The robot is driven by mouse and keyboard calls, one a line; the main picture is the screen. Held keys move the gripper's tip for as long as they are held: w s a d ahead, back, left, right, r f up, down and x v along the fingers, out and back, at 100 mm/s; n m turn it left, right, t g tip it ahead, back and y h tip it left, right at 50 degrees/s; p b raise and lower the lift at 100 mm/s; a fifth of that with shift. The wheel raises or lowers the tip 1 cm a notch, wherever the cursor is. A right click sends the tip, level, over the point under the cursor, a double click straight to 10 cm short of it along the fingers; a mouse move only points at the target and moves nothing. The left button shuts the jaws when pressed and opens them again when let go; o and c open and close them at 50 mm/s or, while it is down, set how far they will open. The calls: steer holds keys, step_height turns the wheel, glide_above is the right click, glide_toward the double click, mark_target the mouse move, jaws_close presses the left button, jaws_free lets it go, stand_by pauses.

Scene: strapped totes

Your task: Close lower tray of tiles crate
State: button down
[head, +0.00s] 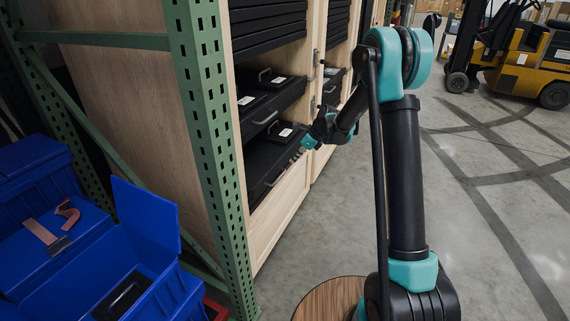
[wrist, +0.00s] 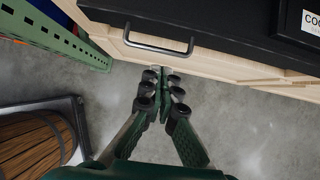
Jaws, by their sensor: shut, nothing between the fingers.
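The crate is a light wooden cabinet (head: 283,215) with black trays, left of centre in the head view. Its lower tray (head: 262,161) is black with a white label and a grey handle, and its front shows open to the aisle. Another black tray (head: 262,104) sits above it. My gripper (head: 306,146) is beside the lower tray's front at the right. In the wrist view my gripper (wrist: 160,85) is shut and empty, just short of a grey bar handle (wrist: 158,44) on a black tray front (wrist: 220,20). I cannot tell whether the fingertips touch anything.
A green rack post (head: 207,120) stands before the cabinet at the left. Blue bins (head: 140,235) with open lids stand at the lower left. A round wooden top (head: 325,300) is near my base. A yellow forklift (head: 515,60) is far right; floor between is clear.

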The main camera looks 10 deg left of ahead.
steer(key=w+d+f+t+y, duration=0.1)
steer(key=w+d+f+y, duration=0.1)
steer(key=w+d, duration=0.3)
glide_toward(271, 161)
steer(key=shift+d+f, duration=0.15)
steer(key=shift+f, duration=2.7)
steer(key=shift+w+a, duration=0.25)
steer(key=shift+a, duration=0.5)
steer(key=shift+w+a, duration=0.3)
steer(key=shift+a, duration=0.45)
steer(key=shift+w+a, duration=0.25)
steer(key=shift+a, duration=0.5)
steer(key=shift+r, duration=0.1)
